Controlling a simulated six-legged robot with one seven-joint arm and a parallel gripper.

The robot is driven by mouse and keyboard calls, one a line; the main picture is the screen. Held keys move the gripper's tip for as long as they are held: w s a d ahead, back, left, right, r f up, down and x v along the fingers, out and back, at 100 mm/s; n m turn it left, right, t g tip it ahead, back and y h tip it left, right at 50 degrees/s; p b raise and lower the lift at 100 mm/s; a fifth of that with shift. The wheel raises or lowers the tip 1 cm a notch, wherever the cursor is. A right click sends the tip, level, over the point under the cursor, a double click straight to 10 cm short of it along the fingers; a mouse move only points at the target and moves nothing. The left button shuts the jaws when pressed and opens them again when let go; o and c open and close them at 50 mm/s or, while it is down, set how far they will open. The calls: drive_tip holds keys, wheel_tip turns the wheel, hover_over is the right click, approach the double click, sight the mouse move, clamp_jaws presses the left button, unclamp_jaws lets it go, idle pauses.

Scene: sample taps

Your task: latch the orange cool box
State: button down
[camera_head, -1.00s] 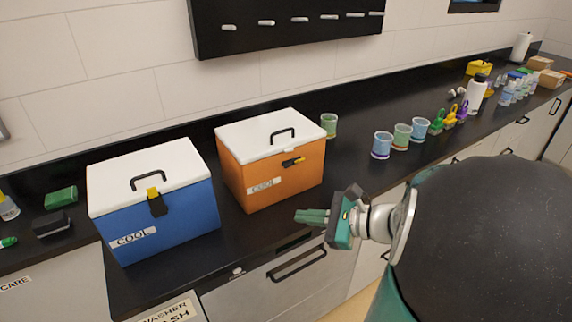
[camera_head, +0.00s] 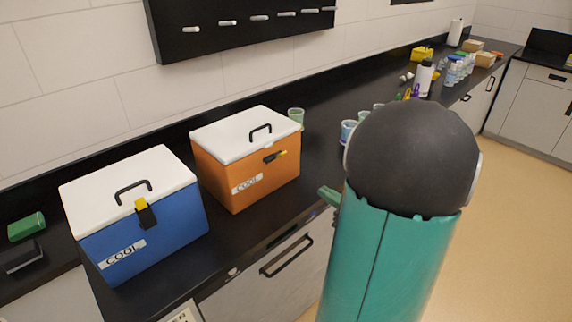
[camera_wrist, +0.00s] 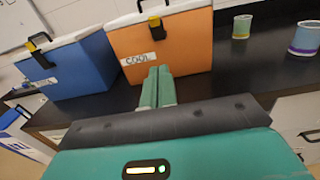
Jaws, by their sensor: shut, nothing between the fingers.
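The orange cool box (camera_head: 258,182) stands on the black counter with its white lid (camera_head: 246,134) down. Its black and yellow latch (camera_head: 274,156) sticks out sideways on the front face in the head view. In the wrist view the orange box (camera_wrist: 180,55) is straight ahead, with its latch (camera_wrist: 156,28) near the top edge. My gripper (camera_wrist: 158,72) is shut and empty, its fingers pointing toward the lower front of the box; contact cannot be told. In the head view my arm hides most of the gripper, and only the green fingertips (camera_head: 328,194) show.
A blue cool box (camera_head: 150,238) with its latch down stands to the left. A green cup (camera_head: 296,116) is behind the orange box, and several cups stand to the right, partly hidden by my arm. Drawer handles (camera_head: 287,256) line the counter front.

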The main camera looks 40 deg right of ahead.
drive_tip(key=a, duration=0.1)
approach(276, 156)
wheel_tip(276, 156, down, 3)
drive_tip(key=w, duration=0.2)
drive_tip(key=shift+w+d+r, duration=0.25)
drive_tip(key=shift+w+r, duration=0.45)
drive_tip(key=shift+w, duration=0.05)
drive_tip(key=shift+w+d+r, duration=0.25)
drive_tip(key=shift+w+r, duration=0.45)
drive_tip(key=shift+w, duration=0.1)
drive_tip(key=shift+r, duration=0.1)
drive_tip(key=w+r+g, duration=0.1)
drive_tip(key=r+g, duration=0.1)
drive_tip(key=g, duration=0.1)
drive_tip(key=w+r+g, duration=0.2)
drive_tip(key=g, duration=0.1)
drive_tip(key=shift+w+r, duration=0.1)
drive_tip(key=shift+w, duration=0.1)
drive_tip(key=shift+r, duration=0.15)
